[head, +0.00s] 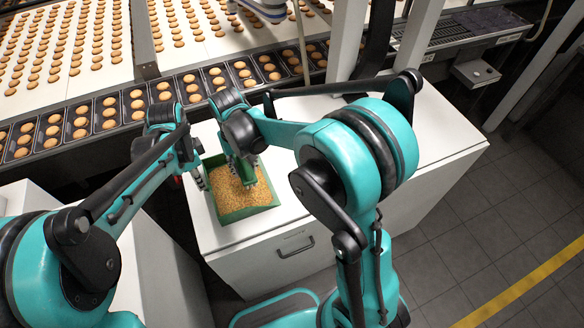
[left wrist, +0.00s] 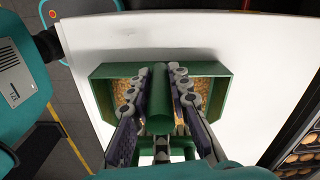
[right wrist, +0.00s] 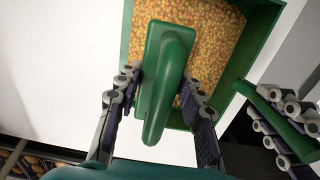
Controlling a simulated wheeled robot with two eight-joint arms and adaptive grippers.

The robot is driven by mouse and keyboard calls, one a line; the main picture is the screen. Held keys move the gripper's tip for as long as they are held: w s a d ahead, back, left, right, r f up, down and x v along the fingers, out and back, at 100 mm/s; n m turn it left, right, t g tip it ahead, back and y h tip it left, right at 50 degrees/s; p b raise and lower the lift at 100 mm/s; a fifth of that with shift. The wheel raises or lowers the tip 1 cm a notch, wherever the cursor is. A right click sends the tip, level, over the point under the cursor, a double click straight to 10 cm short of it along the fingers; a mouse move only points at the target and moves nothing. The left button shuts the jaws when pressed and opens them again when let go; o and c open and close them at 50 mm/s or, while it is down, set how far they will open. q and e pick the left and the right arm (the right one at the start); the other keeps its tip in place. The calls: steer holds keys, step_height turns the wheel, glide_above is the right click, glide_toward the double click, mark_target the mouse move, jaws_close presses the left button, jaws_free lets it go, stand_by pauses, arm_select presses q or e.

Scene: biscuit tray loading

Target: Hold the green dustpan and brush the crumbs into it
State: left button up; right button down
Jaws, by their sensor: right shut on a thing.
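The green dustpan (head: 250,213) rests on the white cabinet top, with a layer of tan crumbs (head: 238,194) inside it. My left gripper (head: 202,182) is closed around the dustpan's handle (left wrist: 158,105), which sits between both fingers in the left wrist view. My right gripper (head: 238,166) is shut on the green brush (right wrist: 163,75). The brush is over the crumbs at the dustpan's left side in the right wrist view. Its bristles are hidden, so I cannot tell whether they touch the crumbs. No crumbs show clearly on the cabinet top outside the pan.
The white cabinet (head: 400,165) has bare top to the right of my right arm. Behind it runs a conveyor with black trays (head: 107,112) of biscuits. A metal post (head: 347,40) stands at the back. My two grippers are close together at the pan.

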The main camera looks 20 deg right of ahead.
arm_select(q)
steer(key=o, duration=0.5)
steer(key=shift+r, duration=0.1)
step_height(320, 180, up, 12)
steer(key=shift+f, duration=0.1)
